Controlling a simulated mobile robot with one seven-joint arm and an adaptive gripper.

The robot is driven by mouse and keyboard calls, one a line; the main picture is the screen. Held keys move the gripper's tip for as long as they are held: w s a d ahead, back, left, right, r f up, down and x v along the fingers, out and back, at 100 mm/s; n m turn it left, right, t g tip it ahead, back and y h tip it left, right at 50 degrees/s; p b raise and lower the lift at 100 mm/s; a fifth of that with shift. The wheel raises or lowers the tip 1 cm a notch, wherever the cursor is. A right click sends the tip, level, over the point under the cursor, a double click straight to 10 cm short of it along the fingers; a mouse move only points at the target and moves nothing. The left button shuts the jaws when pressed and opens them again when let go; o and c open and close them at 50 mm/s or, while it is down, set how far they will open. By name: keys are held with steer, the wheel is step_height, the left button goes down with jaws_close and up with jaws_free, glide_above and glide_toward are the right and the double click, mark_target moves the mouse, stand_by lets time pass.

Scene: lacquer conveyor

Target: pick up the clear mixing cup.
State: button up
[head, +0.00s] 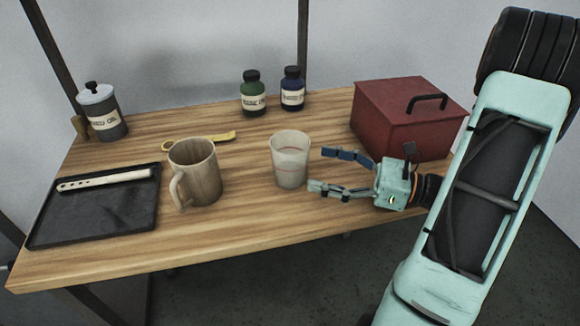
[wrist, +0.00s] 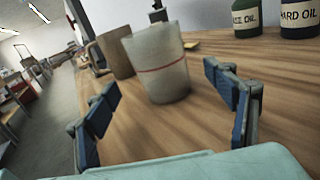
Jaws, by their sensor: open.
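The clear mixing cup (head: 290,160) stands upright on the wooden table, a frosted see-through cup with a thin red line around it. It also shows in the wrist view (wrist: 159,66), ahead of my fingers and roughly between their lines. My gripper (head: 330,171) is open and empty, to the right of the cup in the head view, with its fingers pointing at it. In the wrist view the two blue-padded fingers (wrist: 168,105) are spread wide. The cup appears to stand just beyond the fingertips, with a small gap.
A brown mug (head: 200,172) stands left of the cup. A red box (head: 404,118) stands behind my gripper. Green (head: 252,93) and blue (head: 292,90) oil bottles stand at the back. A yellow tool (head: 200,141), black tray (head: 95,228) and grey can (head: 103,114) are farther left.

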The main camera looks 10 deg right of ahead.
mark_target(291, 160)
steer(key=shift+x, duration=3.75)
steer(key=shift+r, duration=0.1)
steer(key=shift+c, duration=0.2)
steer(key=c, duration=1.3)
